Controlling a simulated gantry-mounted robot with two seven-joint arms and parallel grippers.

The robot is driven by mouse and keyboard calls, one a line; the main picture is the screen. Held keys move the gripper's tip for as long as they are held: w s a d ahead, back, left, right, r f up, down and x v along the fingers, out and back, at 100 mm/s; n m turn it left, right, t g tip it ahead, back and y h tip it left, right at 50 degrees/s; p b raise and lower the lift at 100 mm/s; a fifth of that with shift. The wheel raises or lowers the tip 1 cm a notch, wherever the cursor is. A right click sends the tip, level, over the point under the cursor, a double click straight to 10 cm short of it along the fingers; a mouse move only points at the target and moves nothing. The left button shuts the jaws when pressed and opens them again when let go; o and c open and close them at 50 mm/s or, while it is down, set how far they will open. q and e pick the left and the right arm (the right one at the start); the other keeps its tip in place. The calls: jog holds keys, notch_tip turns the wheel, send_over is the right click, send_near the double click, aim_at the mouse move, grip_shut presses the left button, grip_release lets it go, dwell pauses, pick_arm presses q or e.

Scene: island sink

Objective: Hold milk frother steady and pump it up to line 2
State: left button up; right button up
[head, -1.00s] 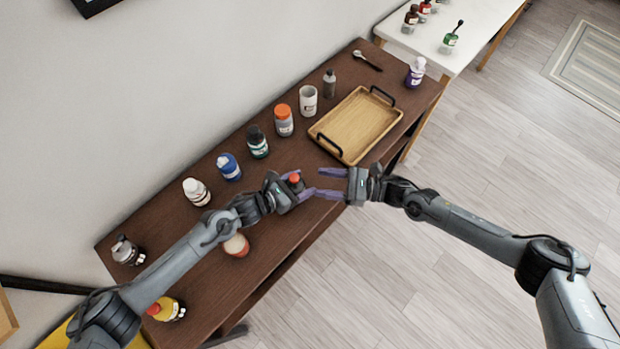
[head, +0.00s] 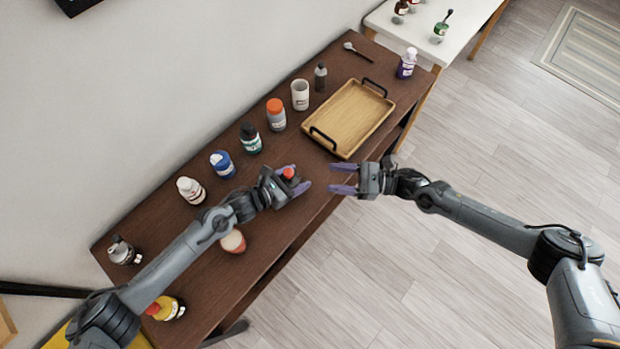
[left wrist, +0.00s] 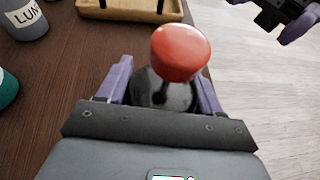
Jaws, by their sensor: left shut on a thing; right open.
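The milk frother has a dark, glossy body (left wrist: 160,92) and a red knob (head: 288,173) on top. The red knob also fills the middle of the left wrist view (left wrist: 180,52), on a short stem above the body. My left gripper (head: 297,178) is shut around the frother's body, one finger on each side, near the table's front edge. My right gripper (head: 345,178) is open and empty, to the right of the frother and apart from it. It also shows at the top right of the left wrist view (left wrist: 288,20). No line marks are visible on the frother.
A wooden tray (head: 317,136) with black handles lies behind the grippers. Several bottles and a white cup (head: 300,95) stand along the table's wall side. A cream and red container (head: 233,242) stands by my left arm. Open floor lies to the right.

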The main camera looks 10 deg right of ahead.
dwell(0.4)
pick_arm(q)
jog(key=o, duration=1.2)
